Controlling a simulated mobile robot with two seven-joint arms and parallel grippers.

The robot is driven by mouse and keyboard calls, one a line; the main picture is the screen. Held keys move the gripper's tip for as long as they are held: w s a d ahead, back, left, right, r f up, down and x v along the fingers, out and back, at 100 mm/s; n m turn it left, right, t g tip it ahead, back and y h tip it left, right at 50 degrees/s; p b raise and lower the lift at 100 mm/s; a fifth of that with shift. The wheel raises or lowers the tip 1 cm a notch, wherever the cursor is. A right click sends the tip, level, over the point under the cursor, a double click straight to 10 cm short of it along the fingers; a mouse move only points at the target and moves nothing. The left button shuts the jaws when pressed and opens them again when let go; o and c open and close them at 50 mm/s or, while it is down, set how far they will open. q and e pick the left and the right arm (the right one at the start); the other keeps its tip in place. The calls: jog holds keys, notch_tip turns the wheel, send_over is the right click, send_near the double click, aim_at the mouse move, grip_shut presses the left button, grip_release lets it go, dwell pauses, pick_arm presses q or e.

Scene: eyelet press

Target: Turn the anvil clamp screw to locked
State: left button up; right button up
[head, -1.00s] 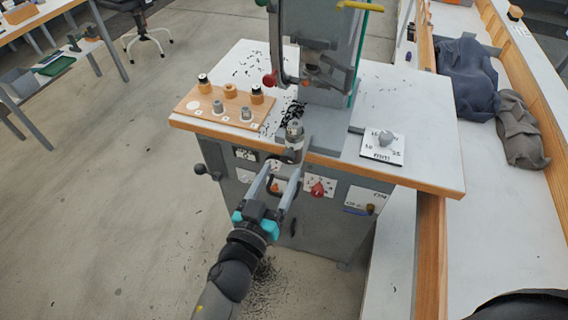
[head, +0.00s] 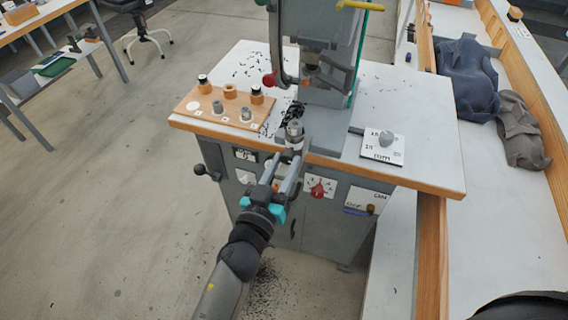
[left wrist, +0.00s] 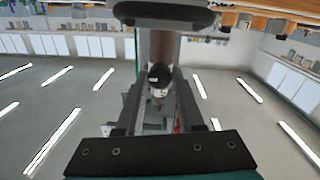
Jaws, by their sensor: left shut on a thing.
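The grey anvil (head: 294,128) stands upright at the front of the press base. The clamp screw (head: 295,145) is at its front, just above the table's wooden edge, and is mostly hidden by my fingers. My left gripper (head: 290,160) reaches up to it from below and is shut on it. In the left wrist view, my two fingers (left wrist: 157,105) stand either side of a dark round part with a pale mark (left wrist: 159,82). The screw's locked or unlocked marking cannot be read. My right gripper is not in view.
The press column (head: 318,50) rises behind the anvil, with a red-knobbed lever (head: 269,80) at its left. A wooden tray (head: 213,112) with several dies is on the left. A white mm card (head: 383,150) holding a grey piece lies right. A red knob (head: 317,190) is on the cabinet front.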

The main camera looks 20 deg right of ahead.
pick_arm(q)
grip_shut()
